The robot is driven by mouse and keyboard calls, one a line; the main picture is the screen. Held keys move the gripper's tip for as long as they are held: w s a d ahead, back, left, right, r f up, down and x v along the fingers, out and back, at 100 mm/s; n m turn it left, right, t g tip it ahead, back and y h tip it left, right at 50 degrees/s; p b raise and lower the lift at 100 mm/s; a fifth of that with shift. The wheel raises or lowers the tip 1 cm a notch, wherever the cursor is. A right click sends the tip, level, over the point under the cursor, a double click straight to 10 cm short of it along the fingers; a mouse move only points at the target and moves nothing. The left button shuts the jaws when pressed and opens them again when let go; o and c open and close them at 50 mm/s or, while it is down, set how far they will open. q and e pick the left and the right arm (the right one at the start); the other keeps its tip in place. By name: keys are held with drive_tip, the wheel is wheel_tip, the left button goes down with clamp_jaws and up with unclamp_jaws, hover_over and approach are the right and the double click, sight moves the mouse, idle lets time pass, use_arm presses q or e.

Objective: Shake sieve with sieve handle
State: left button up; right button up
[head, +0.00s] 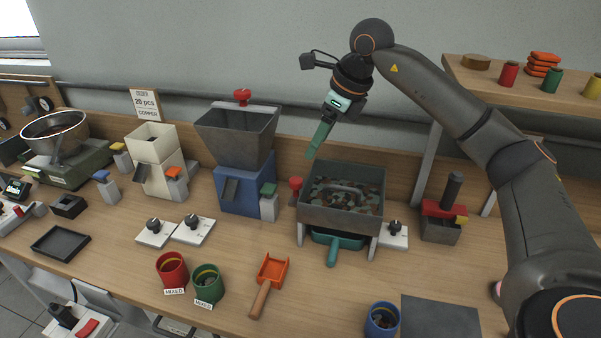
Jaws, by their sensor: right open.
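The sieve (340,216) is a grey metal box on legs at the middle right of the bench, with many small mixed red, green and grey pieces inside. A red knob on a short stem (296,184), which looks like the sieve handle, stands at its left side. A teal tray with a handle (332,252) sits under the sieve. My right gripper (311,153), with teal fingers, is open and empty above the back left corner of the sieve, above and apart from the red knob. The fingers overlap from this angle. My left gripper is not in view.
A blue machine with a grey hopper (236,138) stands left of the sieve. A press-like tool with a red block (444,209) stands right. Red (172,271) and green (208,284) cups, an orange scoop (271,271) and a blue cup (382,320) stand or lie in front.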

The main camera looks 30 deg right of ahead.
sight(297, 180)
drive_tip(key=p+x, duration=0.1)
drive_tip(key=x, duration=1.1)
drive_tip(key=shift+a+f, duration=0.1)
drive_tip(key=shift+f, duration=0.1)
drive_tip(key=shift+c, duration=0.2)
clamp_jaws()
idle(0.7)
